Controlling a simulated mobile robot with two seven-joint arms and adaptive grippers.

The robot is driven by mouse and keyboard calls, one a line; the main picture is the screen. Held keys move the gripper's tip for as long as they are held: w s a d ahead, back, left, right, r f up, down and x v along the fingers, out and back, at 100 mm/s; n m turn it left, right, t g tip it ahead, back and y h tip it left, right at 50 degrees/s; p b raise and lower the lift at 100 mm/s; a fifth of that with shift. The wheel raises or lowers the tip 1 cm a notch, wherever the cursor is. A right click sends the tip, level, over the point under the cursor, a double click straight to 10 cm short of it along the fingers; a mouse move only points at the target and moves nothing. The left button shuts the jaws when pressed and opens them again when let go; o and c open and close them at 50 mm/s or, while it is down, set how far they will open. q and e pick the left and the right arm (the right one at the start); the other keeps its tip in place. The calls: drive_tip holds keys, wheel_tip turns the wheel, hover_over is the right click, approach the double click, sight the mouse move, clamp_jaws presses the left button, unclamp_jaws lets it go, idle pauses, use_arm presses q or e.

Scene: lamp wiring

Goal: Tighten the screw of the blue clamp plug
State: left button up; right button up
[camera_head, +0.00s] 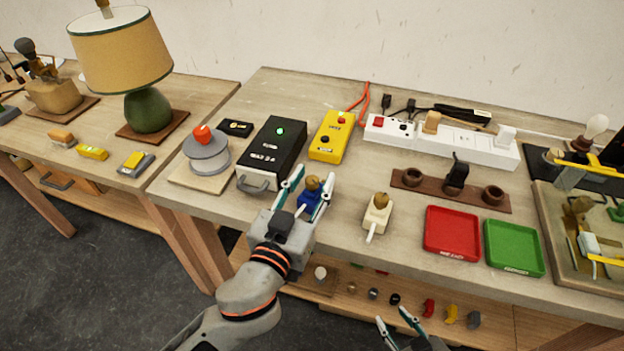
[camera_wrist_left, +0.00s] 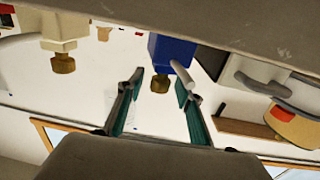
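The blue clamp plug (camera_head: 309,198) is near the front edge of the table, with a brass-brown screw (camera_head: 312,183) on it. In the left wrist view the blue plug (camera_wrist_left: 172,48) shows with its brass screw (camera_wrist_left: 160,85) and a pale cable end beside it. My left gripper (camera_head: 312,182) is open, its teal fingers on either side of the plug. In the wrist view the screw lies between the left fingertips (camera_wrist_left: 160,78), with gaps visible; contact is not clear. My right gripper (camera_head: 396,315) is open and empty at the bottom, in front of the table.
A cream clamp plug (camera_head: 377,215) stands to the right. A black box with a green light (camera_head: 272,152) and a yellow tester (camera_head: 331,137) are behind. A red tray (camera_head: 452,233) and a green tray (camera_head: 513,248) lie right. A power strip (camera_head: 460,144) runs along the back.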

use_arm(q)
clamp_jaws()
drive_tip(key=m+g+h+p, duration=0.1)
drive_tip(key=h+p, duration=0.1)
drive_tip(key=m+g+h+p, duration=0.1)
drive_tip(key=m+h+p, duration=0.1)
drive_tip(key=shift+r+p, duration=0.2)
drive_tip(key=shift+p, duration=0.15)
drive_tip(key=shift+f, duration=0.15)
idle(0.4)
idle(0.6)
unclamp_jaws()
